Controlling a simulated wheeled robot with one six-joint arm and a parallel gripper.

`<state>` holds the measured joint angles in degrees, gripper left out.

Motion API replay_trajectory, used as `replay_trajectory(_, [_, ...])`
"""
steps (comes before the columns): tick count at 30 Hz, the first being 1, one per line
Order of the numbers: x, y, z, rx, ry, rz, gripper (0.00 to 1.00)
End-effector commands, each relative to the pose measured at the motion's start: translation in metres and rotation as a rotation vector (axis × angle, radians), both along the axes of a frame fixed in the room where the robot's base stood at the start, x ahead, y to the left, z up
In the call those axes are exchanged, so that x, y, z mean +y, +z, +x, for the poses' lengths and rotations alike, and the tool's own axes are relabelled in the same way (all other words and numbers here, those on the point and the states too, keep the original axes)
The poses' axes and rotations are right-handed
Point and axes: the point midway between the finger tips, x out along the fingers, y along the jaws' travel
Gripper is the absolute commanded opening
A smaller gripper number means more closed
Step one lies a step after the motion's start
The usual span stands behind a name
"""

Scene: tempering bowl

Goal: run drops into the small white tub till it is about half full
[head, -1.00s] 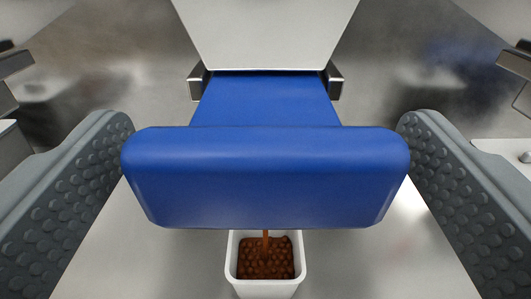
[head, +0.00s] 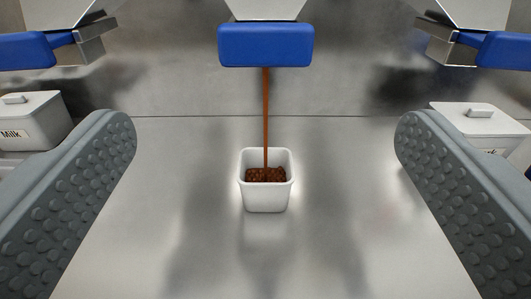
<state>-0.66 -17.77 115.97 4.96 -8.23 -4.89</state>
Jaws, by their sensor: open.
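The small white tub (head: 266,197) stands upright on the steel surface in the middle of the head view. Brown drops (head: 262,176) lie inside it, below the rim; their exact depth is partly hidden by the front wall. A thin brown stream (head: 266,110) runs down into the tub from under the blue lever (head: 266,45) of the middle dispenser. My gripper (head: 266,150) is open and empty, its grey studded fingers wide apart on either side of the tub and nearer to me, touching neither tub nor lever.
Blue levers of other dispensers show at the upper left (head: 25,50) and upper right (head: 505,52). A lidded white container marked "Milk" (head: 30,120) stands at left, and another lidded one (head: 478,125) at right. The steel surface before the tub is clear.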

Motion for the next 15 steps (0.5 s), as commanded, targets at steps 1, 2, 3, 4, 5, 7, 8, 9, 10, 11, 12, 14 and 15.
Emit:
replay_trajectory(1, [0.0, 0.0, -0.006, 0.0, 0.0, 0.0, 0.91])
replay_trajectory(2, [0.0, 0.0, -0.009, 0.0, 0.0, 0.0, 0.91])
replay_trajectory(3, [0.0, 0.0, -0.013, -0.001, 0.0, 0.0, 0.91])
replay_trajectory(4, [0.0, 0.001, -0.015, -0.001, 0.0, 0.0, 0.91])
replay_trajectory(5, [0.0, 0.001, -0.017, -0.001, 0.0, -0.001, 0.91])
replay_trajectory(7, [0.0, 0.0, -0.02, -0.001, 0.0, -0.001, 0.91])
replay_trajectory(8, [0.0, 0.0, -0.021, 0.0, 0.0, -0.001, 0.91])
replay_trajectory(9, [0.0, 0.0, -0.022, 0.0, 0.0, -0.001, 0.91])
replay_trajectory(10, [0.0, 0.0, -0.023, 0.0, 0.0, -0.001, 0.91])
replay_trajectory(11, [0.0, 0.0, -0.023, 0.0, 0.0, -0.001, 0.91])
replay_trajectory(12, [0.0, 0.0, -0.023, 0.0, 0.0, -0.001, 0.91])
replay_trajectory(14, [0.0, 0.0, -0.024, 0.0, 0.0, -0.001, 0.91])
replay_trajectory(15, [0.0, 0.0, -0.023, 0.0, 0.0, 0.0, 0.91])
